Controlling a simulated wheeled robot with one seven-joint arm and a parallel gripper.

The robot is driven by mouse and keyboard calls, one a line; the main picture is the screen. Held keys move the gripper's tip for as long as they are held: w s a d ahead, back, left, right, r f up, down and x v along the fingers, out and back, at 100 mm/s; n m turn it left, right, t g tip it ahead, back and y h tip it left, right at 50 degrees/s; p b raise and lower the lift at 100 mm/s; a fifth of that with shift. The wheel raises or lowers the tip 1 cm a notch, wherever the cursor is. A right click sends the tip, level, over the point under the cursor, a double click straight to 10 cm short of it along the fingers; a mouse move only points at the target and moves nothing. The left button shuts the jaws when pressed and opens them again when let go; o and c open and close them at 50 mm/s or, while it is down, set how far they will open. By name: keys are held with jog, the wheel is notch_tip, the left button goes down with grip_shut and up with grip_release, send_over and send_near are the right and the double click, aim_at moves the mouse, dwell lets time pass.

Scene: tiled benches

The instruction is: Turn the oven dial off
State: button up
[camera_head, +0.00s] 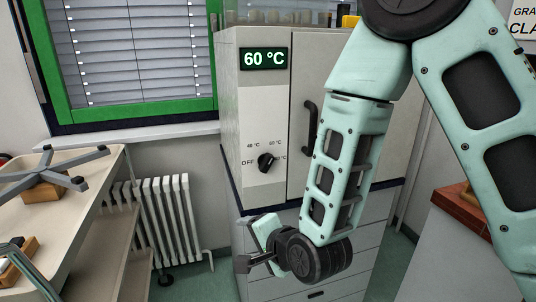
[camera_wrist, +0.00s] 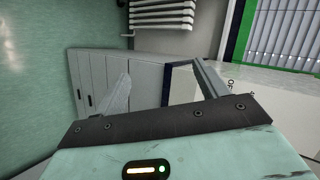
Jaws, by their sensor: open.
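The oven (camera_head: 258,110) is a tall white cabinet standing on a grey drawer unit. Its green display (camera_head: 264,58) reads 60 °C. The black dial (camera_head: 266,162) sits low on the front panel, with OFF printed to its left and temperature marks around it. Its exact pointing is too small to tell. My gripper (camera_head: 250,246) is below and slightly left of the dial, in front of the drawers, apart from the dial. In the wrist view my gripper (camera_wrist: 164,86) has its fingers spread with nothing between them. The dial is not clearly visible there.
A dark door handle (camera_head: 310,122) is right of the dial. The drawer unit (camera_head: 350,245) is beneath the oven. A white radiator (camera_head: 165,215) and a cream trolley (camera_head: 85,190) stand to the left. A brown-topped bench (camera_head: 458,203) is at right.

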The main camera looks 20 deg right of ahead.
jog(key=w+d+r+m+t+h+p, duration=0.1)
jog(key=w+d+r+m+t+p, duration=0.15)
jog(key=d+m, duration=0.2)
jog(key=m+t+h+b, duration=0.3)
jog(key=m+t+b, duration=0.2)
jog(key=m+b, duration=0.3)
send_near(268, 166)
jog(key=shift+n, duration=0.55)
jog(key=w+p, duration=0.1)
jog(key=w, duration=0.3)
jog(key=w+p, duration=0.2)
jog(key=w, duration=0.2)
jog(key=shift+w+r, duration=0.25)
jog(key=shift+w, duration=0.15)
jog(key=shift+w+p, duration=0.3)
jog(key=shift+w, duration=0.1)
jog(key=shift+f, duration=0.1)
jog(key=c, duration=1)
